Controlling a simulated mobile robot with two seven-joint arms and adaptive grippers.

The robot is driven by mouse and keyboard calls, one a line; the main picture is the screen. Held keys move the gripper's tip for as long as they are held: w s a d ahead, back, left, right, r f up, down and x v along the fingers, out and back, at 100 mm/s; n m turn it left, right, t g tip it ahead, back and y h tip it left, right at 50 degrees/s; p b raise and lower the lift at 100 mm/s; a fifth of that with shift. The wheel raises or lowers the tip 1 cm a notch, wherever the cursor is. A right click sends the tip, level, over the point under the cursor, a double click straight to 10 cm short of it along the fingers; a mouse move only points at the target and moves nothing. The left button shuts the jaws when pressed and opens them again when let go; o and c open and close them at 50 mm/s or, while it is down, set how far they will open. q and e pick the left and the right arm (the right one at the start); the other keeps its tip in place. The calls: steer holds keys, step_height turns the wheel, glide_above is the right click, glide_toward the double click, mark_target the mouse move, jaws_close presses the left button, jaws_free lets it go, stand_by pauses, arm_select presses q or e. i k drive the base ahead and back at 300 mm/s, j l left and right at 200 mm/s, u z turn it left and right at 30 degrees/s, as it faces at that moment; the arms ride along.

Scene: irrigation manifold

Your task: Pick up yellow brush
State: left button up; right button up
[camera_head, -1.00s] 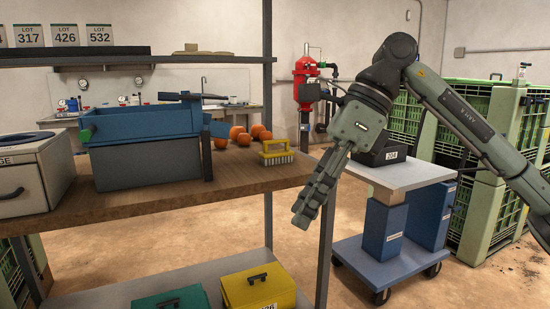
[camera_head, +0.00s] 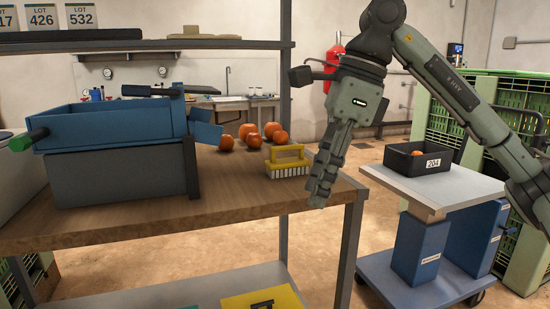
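The yellow brush (camera_head: 287,159) stands bristles down near the right end of the wooden shelf top. It has a yellow handle loop and pale bristles. My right gripper (camera_head: 319,198) hangs fingers down just right of the brush, by the shelf's right edge, apart from it as far as I can see. Its fingers are seen from the side and overlap, so I cannot tell whether they are open. Nothing shows between them. My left gripper is not in view.
A blue bin (camera_head: 110,128) on a grey box stands left of the brush. Several orange fruits (camera_head: 273,130) lie behind the brush. A shelf post (camera_head: 353,230) stands at the right front corner. A cart (camera_head: 430,185) with a black box (camera_head: 418,160) is at right.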

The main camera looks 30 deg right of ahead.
mark_target(294, 166)
steer(key=i+l+u, duration=0.2)
steer(key=l, duration=0.2)
steer(key=i+l+u, duration=0.15)
steer(key=l, duration=0.3)
steer(key=l+u, duration=0.2)
steer(key=l, duration=0.2)
steer(key=i+l+u, duration=0.15)
steer(key=l, duration=0.35)
